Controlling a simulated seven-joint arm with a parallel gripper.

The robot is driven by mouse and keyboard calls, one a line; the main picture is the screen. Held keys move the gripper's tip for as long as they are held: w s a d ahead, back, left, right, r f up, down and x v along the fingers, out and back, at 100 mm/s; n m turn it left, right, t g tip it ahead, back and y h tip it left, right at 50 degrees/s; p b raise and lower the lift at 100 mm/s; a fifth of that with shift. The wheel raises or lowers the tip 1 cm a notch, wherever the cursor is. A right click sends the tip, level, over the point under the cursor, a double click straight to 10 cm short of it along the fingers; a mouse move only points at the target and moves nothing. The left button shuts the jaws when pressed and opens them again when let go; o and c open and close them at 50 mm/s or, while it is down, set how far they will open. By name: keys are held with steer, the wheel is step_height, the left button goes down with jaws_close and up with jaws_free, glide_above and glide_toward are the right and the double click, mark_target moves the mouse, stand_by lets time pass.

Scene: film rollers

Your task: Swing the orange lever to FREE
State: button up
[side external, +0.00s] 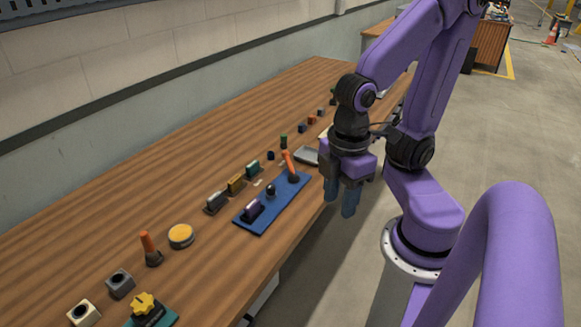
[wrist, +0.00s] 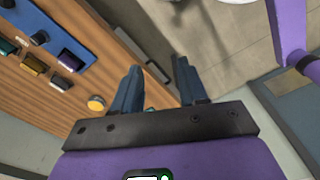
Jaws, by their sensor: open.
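One orange lever (side external: 289,163) stands on a dark base at the far right end of a blue plate (side external: 281,203), leaning slightly left in the side view. A second orange lever (side external: 148,243) stands on the table toward the near left, also leaning left. I see no readable FREE mark. My gripper (side external: 340,198) is open and empty, pointing down just past the table's right edge, to the right of the blue plate and apart from both levers. Its two fingers (wrist: 158,68) show in the wrist view, with nothing between them. I cannot make out an orange lever in that view.
The blue plate also bears a black knob (side external: 270,191) and a purple block (side external: 252,209). Colored blocks (side external: 236,184) line its left side. A round yellow button (side external: 181,236) and a yellow star knob (side external: 145,304) sit nearer.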

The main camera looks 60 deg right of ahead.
steer(key=w+d+m, duration=0.1)
steer(key=w+m, duration=0.5)
steer(key=w, duration=0.8)
steer(key=m+t+y, duration=0.1)
steer(key=m, duration=1.3)
glide_above(288, 157)
steer(key=s+d, duration=0.2)
step_height(288, 157, down, 5)
steer(key=f, duration=0.5)
steer(key=w+a+f, duration=0.1)
steer(key=f, duration=0.5)
steer(key=w+a+f, duration=0.1)
steer(key=f, duration=0.5)
steer(key=shift+a, duration=0.1)
jaws_close()
